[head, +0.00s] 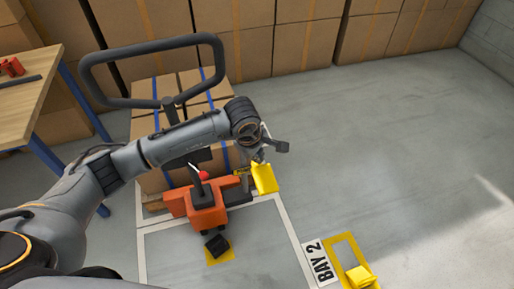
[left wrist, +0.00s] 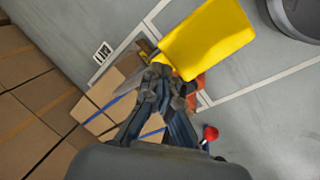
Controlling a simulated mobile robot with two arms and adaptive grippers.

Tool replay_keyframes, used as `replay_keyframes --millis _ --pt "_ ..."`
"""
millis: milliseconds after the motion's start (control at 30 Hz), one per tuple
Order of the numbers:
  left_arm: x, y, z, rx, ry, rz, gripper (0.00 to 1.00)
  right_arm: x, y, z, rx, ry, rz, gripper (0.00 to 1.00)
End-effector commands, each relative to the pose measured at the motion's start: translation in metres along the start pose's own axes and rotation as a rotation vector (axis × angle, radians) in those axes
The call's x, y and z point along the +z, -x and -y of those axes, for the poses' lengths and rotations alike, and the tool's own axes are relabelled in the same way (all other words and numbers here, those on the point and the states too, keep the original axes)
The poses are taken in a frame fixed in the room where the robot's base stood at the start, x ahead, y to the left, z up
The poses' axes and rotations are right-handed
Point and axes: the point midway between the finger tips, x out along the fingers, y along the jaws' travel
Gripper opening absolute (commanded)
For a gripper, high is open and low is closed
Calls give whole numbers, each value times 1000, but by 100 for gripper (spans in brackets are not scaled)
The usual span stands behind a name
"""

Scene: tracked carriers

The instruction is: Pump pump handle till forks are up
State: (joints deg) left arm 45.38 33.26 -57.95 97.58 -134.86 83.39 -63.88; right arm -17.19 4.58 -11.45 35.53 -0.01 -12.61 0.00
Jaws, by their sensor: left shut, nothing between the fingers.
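The dark looped handle (head: 150,103) of the orange pallet jack (head: 207,217) stands at the upper left in the head view. Its lower shaft is partly hidden behind my left arm. A red knob (head: 203,175) sits above the orange body and also shows in the left wrist view (left wrist: 211,133). My left gripper (head: 262,153) is shut and empty, to the right of the jack and away from the loop. Its closed fingers show in the left wrist view (left wrist: 157,75). The forks are hidden under the load. My right gripper is out of view.
A yellow block (head: 265,178) is close by my left gripper; contact is unclear. Strapped cartons (head: 150,125) stand on a pallet (head: 154,203). A BAY 2 sign (head: 320,262) and another yellow block (head: 360,277) lie in front. A workbench (head: 30,100) is left; floor at right is clear.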

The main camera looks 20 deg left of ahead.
Motion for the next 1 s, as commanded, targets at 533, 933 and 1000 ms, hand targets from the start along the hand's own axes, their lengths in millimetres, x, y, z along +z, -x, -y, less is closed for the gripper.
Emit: replay_keyframes --millis 533,933,1000 --pt "5 -5 4 -1 -2 4 0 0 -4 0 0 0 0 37" --pt "8 -9 6 -1 -2 5 0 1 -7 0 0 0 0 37" --pt "8 -9 7 -1 -2 5 0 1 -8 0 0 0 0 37"
